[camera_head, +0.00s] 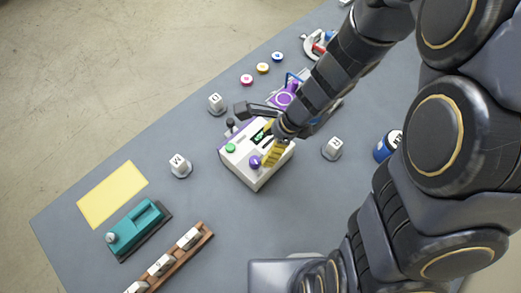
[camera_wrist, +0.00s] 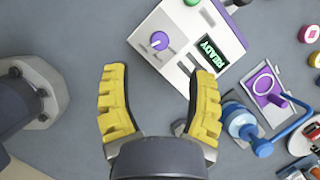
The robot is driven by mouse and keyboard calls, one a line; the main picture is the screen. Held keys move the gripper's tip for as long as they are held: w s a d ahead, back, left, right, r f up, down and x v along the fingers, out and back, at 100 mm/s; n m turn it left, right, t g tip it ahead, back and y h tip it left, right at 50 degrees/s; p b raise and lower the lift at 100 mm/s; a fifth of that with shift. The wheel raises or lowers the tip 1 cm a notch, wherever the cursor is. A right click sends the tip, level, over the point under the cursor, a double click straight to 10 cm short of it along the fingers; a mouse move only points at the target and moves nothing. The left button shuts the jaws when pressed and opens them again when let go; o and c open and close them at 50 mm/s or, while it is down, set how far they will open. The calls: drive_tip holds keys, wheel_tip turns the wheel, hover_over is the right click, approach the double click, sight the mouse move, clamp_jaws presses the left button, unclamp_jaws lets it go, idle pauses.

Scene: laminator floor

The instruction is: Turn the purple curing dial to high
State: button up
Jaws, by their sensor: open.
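The purple curing dial (camera_head: 254,162) sits on the top face of a white box-shaped machine (camera_head: 240,172), near its front corner. It also shows in the wrist view (camera_wrist: 159,41), with a light pointer mark; I cannot read any setting labels. The machine has a green button (camera_head: 230,148) and a lit screen (camera_wrist: 208,52) reading READY. My gripper (camera_wrist: 159,72) is open and empty. Its yellow fingers are spread, and the dial shows beyond their tips, roughly between them. In the head view my gripper (camera_head: 264,149) is over the machine, close beside the dial, and partly covers the screen.
A purple device with a blue handle (camera_wrist: 245,118) is close by. A teal stapler-like tool (camera_head: 137,226) and a wooden rack (camera_head: 178,262) lie at lower left.

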drive_tip(key=v, duration=0.4)
drive_tip(key=shift+f, duration=0.1)
idle(0.4)
drive_tip(key=s+d+r+n+g+h, duration=0.1)
drive_tip(key=s+d+r+n+h, duration=0.1)
drive_tip(key=s+r+n, duration=0.4)
drive_tip(key=s+d+r+n+g+h, duration=0.1)
drive_tip(key=s+d+r+n, duration=0.3)
drive_tip(key=s+n, duration=0.6)
wheel_tip(320, 180, up, 2)
drive_tip(key=n+h, duration=0.1)
drive_tip(key=n, duration=0.2)
drive_tip(key=shift+s+h, duration=0.25)
drive_tip(key=shift+h, duration=0.05)
